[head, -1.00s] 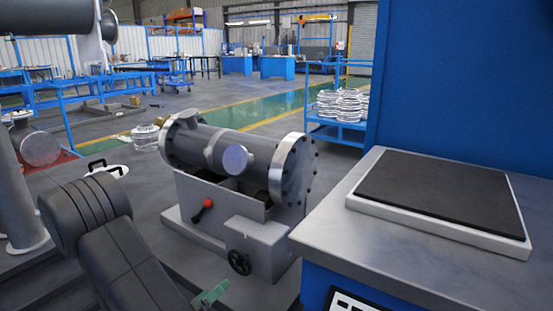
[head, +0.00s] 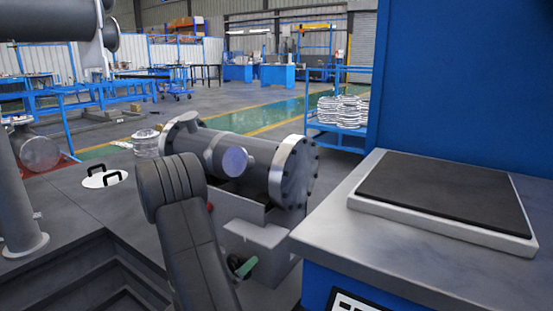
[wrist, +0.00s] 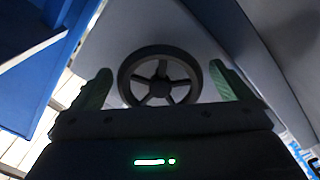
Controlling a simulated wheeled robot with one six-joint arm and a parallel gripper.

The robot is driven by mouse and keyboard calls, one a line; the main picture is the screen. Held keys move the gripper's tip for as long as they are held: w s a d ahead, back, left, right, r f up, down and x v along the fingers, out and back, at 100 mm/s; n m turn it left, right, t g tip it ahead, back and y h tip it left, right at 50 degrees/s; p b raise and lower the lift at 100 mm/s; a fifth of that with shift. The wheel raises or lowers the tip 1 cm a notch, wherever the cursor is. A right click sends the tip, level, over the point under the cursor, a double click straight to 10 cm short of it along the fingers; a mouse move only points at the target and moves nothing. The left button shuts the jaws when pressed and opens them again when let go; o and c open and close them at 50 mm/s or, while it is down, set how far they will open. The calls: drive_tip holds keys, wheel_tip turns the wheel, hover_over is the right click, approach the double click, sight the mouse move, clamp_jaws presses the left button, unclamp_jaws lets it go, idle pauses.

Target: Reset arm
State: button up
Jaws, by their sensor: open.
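My gripper (wrist: 158,88) is open, with its green fingers set wide apart in the wrist view. A dark spoked handwheel (wrist: 161,58) shows between and beyond the fingers. I cannot tell how far it is from them. In the head view one green finger of my gripper (head: 247,267) shows low in the middle, in front of the stand. My dark arm link (head: 180,215) hides part of the stand (head: 265,255) and most of the handwheel.
A grey flanged shell (head: 225,155) lies on the stand. A steel-topped blue bench (head: 325,230) with a dark pad (head: 445,190) stands close on the right. A blue cart (head: 335,135) holds stacked metal rings. A pit with stepped edges lies at the lower left.

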drive_tip(key=shift+w+d, duration=0.35)
drive_tip(key=n, duration=0.5)
drive_tip(key=shift+s+r+n, duration=0.1)
drive_tip(key=shift+r+n, duration=0.15)
drive_tip(key=shift+n, duration=0.15)
drive_tip(key=n, duration=0.5)
drive_tip(key=shift+r, duration=0.2)
drive_tip(key=shift+n, duration=0.3)
drive_tip(key=shift+s, duration=0.1)
